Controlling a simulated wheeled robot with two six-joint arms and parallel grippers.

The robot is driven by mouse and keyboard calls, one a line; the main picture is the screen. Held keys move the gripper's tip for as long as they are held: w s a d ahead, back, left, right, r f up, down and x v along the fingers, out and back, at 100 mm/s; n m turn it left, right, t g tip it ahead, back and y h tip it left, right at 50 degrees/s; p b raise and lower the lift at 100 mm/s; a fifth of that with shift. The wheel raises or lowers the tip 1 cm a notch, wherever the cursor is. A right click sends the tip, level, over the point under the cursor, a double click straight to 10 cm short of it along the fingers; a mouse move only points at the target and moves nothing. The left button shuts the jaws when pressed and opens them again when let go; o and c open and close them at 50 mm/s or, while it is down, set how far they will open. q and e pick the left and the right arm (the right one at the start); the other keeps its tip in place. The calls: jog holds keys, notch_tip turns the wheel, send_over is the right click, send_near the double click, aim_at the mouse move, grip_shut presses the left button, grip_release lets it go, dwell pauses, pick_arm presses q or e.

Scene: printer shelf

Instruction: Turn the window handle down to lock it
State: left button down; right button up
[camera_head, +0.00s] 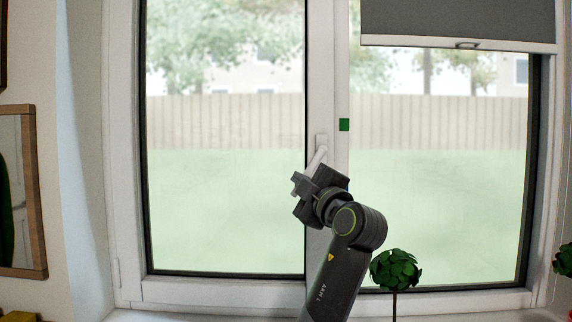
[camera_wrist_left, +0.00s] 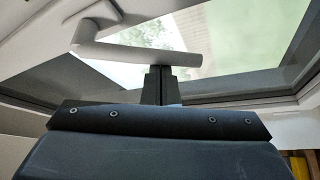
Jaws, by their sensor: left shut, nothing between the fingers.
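The white window handle (camera_head: 317,157) sits on the middle frame of the window in the head view. Its lever slants down and to the left from its mount, and its lower end is partly hidden by my gripper. My left gripper (camera_head: 308,183) is at the lower end of the lever. In the left wrist view, the handle (camera_wrist_left: 135,51) runs across the top with its bend at the left. The shut, empty fingers of my left gripper (camera_wrist_left: 160,75) point at the lever near its free end. They look very close to it; I cannot tell whether they touch. My right gripper is not in view.
A round green plant (camera_head: 396,269) stands right of my left arm. A grey blind (camera_head: 458,22) covers the top of the right pane. A wood-framed mirror (camera_head: 40,190) hangs at the left.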

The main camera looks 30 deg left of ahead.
pick_arm(q)
jog(key=shift+w+d+f+n+g+h+b, duration=0.3)
jog(key=shift+d+n, duration=0.25)
jog(key=shift+n, duration=0.25)
jog(key=shift+w+d+f+n+g+h+b, duration=0.1)
jog(key=shift+w+d+f+n+g+h, duration=0.15)
jog(key=shift+w+d+n+g, duration=0.4)
jog(key=shift+w+d+f+n+g+h+b, duration=0.2)
jog(key=shift+d+n, duration=0.25)
jog(key=shift+n, duration=0.5)
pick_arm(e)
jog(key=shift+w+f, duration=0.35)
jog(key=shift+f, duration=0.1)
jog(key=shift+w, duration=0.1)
